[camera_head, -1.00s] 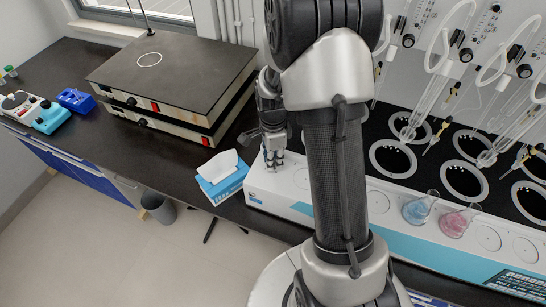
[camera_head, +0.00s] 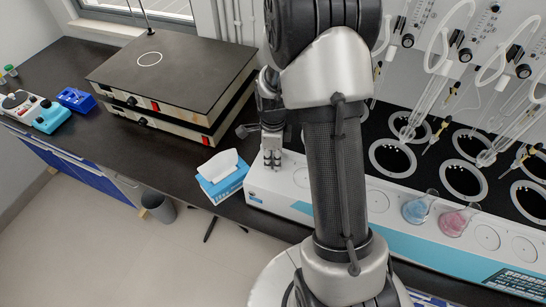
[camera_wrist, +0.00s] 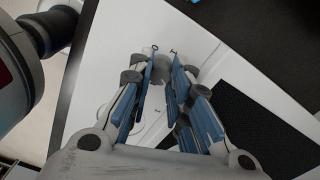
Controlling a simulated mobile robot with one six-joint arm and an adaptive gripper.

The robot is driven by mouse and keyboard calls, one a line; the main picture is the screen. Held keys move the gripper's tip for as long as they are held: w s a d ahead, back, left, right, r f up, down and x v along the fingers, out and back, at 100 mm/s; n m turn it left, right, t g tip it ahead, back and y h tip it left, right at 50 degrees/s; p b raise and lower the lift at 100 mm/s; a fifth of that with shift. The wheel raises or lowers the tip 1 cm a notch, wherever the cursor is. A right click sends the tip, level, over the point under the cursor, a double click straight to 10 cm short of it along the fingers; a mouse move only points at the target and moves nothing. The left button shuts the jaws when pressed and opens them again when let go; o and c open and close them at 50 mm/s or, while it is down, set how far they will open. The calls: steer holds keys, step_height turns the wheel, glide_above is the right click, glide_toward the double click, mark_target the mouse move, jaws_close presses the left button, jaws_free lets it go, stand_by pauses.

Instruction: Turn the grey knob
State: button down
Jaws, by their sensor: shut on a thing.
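The grey knob (camera_wrist: 163,66) is on the white top of the distiller in the wrist view, between my fingertips. My gripper (camera_wrist: 163,60) is shut on it, with one blue-padded finger on each side. In the head view my gripper (camera_head: 272,164) points down at the left end of the distiller's white front panel (camera_head: 300,197). The knob cannot be made out there, as my fingers cover it. The fingers also hide part of its sides in the wrist view.
A blue tissue box (camera_head: 226,185) stands just left of the distiller. A blue flask (camera_head: 418,209) and a pink flask (camera_head: 456,222) stand on the panel to the right. A black hotplate (camera_head: 175,70) is at the back left. My arm blocks part of the panel.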

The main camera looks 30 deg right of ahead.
mark_target(273, 161)
steer(key=c, duration=1.4)
jaws_free()
steer(key=shift+c, duration=0.2)
step_height(273, 161, up, 12)
